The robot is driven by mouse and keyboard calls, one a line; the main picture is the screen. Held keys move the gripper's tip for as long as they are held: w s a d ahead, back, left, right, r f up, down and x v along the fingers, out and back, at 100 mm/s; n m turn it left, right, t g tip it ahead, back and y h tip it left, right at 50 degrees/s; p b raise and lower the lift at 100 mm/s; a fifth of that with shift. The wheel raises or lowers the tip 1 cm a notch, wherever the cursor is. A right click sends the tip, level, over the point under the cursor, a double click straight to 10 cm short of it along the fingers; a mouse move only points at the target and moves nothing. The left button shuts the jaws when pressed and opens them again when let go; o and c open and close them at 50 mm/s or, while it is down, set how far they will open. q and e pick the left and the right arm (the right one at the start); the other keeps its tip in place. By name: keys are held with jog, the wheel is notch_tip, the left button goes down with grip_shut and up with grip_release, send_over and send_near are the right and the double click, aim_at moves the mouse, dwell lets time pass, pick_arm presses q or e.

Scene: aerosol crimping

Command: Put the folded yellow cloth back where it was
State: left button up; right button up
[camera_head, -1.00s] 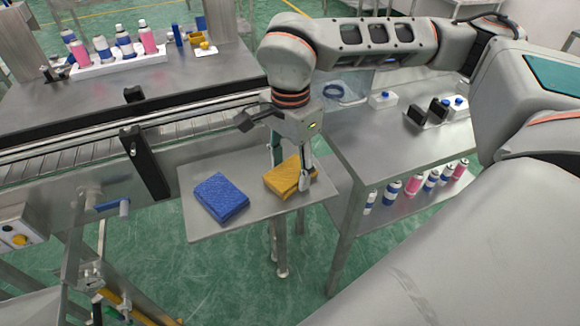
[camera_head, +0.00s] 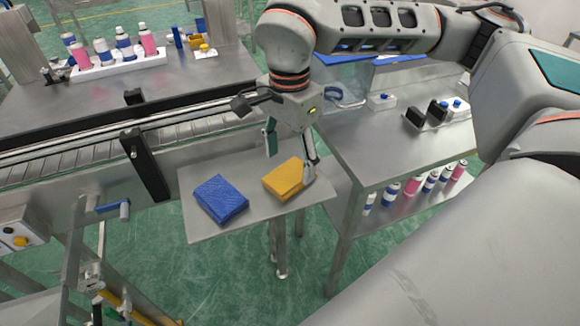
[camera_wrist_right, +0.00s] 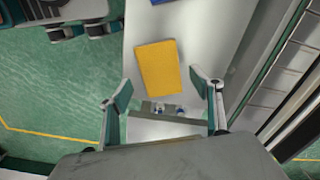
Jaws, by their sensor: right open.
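The folded yellow cloth (camera_head: 284,179) lies flat on the small steel side shelf (camera_head: 262,207), right of a folded blue cloth (camera_head: 220,198). My right gripper (camera_head: 291,163) is open just above and behind the yellow cloth, with its fingers spread and nothing between them. In the right wrist view the yellow cloth (camera_wrist_right: 159,67) lies ahead of the open fingers (camera_wrist_right: 163,95), clear of both. The blue cloth is cut off at the top of that view. My left gripper is not in view.
A conveyor (camera_head: 190,132) runs along the shelf's back left. A steel table (camera_head: 385,150) stands at the right with a black-and-white holder and small boxes on it. Spray cans (camera_head: 412,187) stand on its lower shelf. A white tray (camera_head: 118,63) of cans is at the back left.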

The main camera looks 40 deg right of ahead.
aim_at(290, 175)
notch_tip(290, 175, up, 9)
jog(key=shift+f+p, duration=0.15)
jog(key=shift+p, duration=0.3)
